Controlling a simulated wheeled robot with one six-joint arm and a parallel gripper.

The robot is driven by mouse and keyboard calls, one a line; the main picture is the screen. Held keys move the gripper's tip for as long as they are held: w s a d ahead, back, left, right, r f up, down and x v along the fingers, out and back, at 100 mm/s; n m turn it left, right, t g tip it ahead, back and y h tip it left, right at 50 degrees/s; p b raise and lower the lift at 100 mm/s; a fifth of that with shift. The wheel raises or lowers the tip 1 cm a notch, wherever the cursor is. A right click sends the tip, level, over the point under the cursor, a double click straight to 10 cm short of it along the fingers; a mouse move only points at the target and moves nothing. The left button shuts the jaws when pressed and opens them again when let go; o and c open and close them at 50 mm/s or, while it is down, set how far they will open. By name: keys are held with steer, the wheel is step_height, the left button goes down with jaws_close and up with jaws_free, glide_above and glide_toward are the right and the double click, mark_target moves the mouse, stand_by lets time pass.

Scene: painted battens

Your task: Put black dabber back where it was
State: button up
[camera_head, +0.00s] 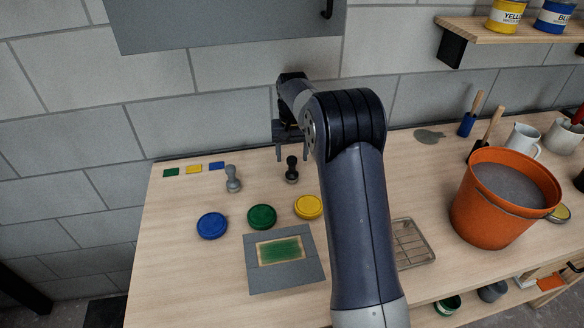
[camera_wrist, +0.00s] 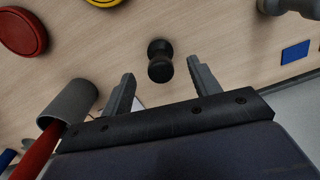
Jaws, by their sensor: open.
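The black dabber (camera_head: 291,172) stands upright on the wooden bench, right of the grey dabber (camera_head: 233,180) and behind the yellow round lid. My gripper (camera_head: 292,153) is above and behind it, fingers pointing down. In the wrist view the black dabber (camera_wrist: 160,60) shows from above, just beyond and roughly between the fingertips of my gripper (camera_wrist: 160,72). The fingers are spread apart with nothing between them, and no contact with the dabber shows. Part of the grey dabber also shows at the upper right of the wrist view (camera_wrist: 288,7).
Blue (camera_head: 212,226), green (camera_head: 262,216) and yellow (camera_head: 308,207) round lids lie in front, with a grey board (camera_head: 265,285) bearing a green panel. An orange bucket (camera_head: 490,215) stands right.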

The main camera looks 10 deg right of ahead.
step_height(320, 180, up, 5)
steer(key=shift+r, duration=0.1)
